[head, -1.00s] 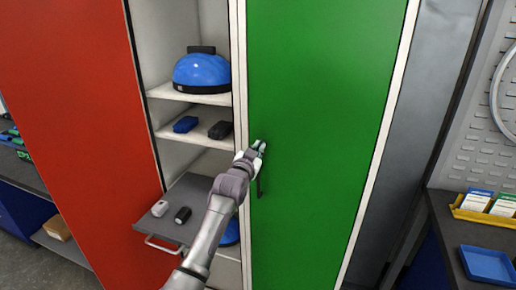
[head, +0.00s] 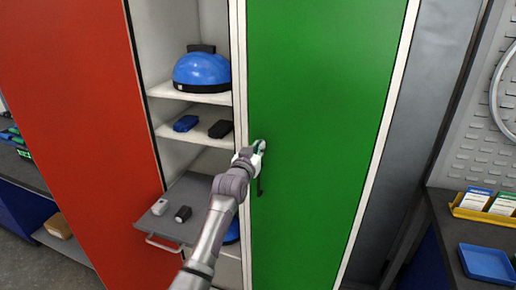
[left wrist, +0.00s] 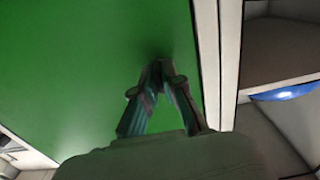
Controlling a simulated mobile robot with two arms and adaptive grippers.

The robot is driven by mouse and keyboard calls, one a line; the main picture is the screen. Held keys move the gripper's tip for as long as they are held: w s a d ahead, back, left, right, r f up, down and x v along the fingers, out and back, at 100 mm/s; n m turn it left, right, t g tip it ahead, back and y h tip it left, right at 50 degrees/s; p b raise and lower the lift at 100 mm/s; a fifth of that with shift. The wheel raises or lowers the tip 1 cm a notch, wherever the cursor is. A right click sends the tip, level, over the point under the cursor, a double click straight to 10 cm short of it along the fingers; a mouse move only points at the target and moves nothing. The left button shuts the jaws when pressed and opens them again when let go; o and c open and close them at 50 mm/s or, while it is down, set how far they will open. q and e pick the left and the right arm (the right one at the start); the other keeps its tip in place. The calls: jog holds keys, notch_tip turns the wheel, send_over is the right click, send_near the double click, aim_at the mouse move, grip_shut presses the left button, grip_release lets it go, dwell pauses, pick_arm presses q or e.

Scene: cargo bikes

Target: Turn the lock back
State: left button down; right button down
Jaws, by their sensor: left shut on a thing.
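The green door (head: 320,120) is closed, and its dark handle (head: 260,187) sits near its left edge. My left gripper (head: 260,146) is at the door just above the handle. In the left wrist view, the fingertips (left wrist: 157,66) come together against the green door surface (left wrist: 80,60). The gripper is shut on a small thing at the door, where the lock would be. The lock itself is hidden by the fingers, so its turn angle cannot be told. My right gripper is not in view.
Left of the green door, open shelves hold a blue helmet (head: 202,70) and small blue and black items. A pulled-out grey drawer (head: 187,228) juts out beside my left arm. A red door (head: 80,130) stands further left. A workbench with a blue tray (head: 486,264) is at the right.

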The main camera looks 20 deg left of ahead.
pick_arm(q)
jog(key=shift+f, duration=0.15)
jog(key=c, duration=1.3)
grip_release()
jog(key=s, duration=1.2)
jog(key=shift+a, duration=0.2)
